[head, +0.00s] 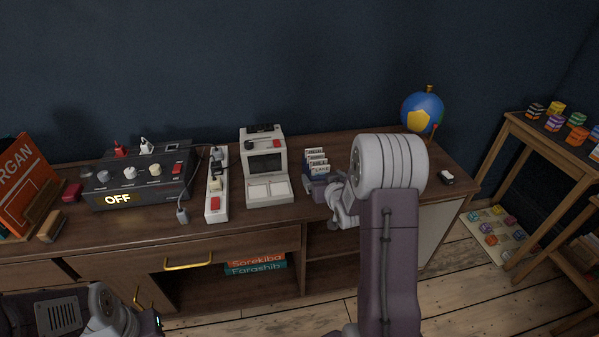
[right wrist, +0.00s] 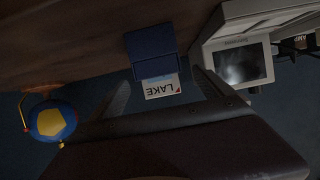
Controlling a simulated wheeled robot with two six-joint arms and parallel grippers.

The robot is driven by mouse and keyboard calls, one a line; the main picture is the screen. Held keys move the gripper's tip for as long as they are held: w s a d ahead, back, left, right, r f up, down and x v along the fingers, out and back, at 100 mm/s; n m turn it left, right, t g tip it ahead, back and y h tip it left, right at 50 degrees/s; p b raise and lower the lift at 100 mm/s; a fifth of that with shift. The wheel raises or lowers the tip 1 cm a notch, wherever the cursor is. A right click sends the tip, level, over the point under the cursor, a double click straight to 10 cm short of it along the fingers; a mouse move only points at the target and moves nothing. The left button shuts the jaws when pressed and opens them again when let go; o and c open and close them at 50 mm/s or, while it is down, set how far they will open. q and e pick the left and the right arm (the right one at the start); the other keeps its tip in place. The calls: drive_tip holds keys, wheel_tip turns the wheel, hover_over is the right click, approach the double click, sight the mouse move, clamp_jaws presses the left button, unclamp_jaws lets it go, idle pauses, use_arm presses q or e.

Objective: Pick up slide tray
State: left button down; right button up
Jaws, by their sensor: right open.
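The slide tray (head: 311,171) is a small dark blue holder with several white slide cards standing in it, on the cabinet top right of the grey viewer. The front card reads "LAKE". In the right wrist view the blue tray (right wrist: 152,54) appears upside down, with the LAKE card (right wrist: 162,88) between the fingers. My right gripper (head: 328,188) is open at the tray's near right side; its arm hides part of the area. I cannot tell whether the fingers touch the tray. My left gripper (head: 150,322) shows only partly at the bottom left, away from the tray.
The grey viewer (head: 267,172) stands close left of the tray. Further left are a power strip (head: 217,202) and a black control box (head: 138,181) reading "OFF". A globe (head: 421,112) stands at the back right. A small black-and-white object (head: 446,178) lies near the right edge.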

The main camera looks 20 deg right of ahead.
sight(317, 158)
drive_tip(key=b+x, duration=0.1)
drive_tip(key=x, duration=0.8)
drive_tip(key=shift+d+r+b, duration=0.1)
drive_tip(key=shift+b, duration=0.3)
drive_tip(key=shift+c, duration=1.2)
drive_tip(key=c, duration=1.4)
drive_tip(key=shift+o, duration=0.2)
drive_tip(key=shift+r, duration=0.15)
wheel_tip(317, 158, up, 4)
drive_tip(key=shift+r+p, duration=0.1)
drive_tip(key=shift+p, duration=0.7)
drive_tip(key=s+d+r+p, duration=0.3)
drive_tip(key=s+d+r, duration=0.3)
drive_tip(key=s, duration=0.4)
drive_tip(key=shift+r+p, duration=0.3)
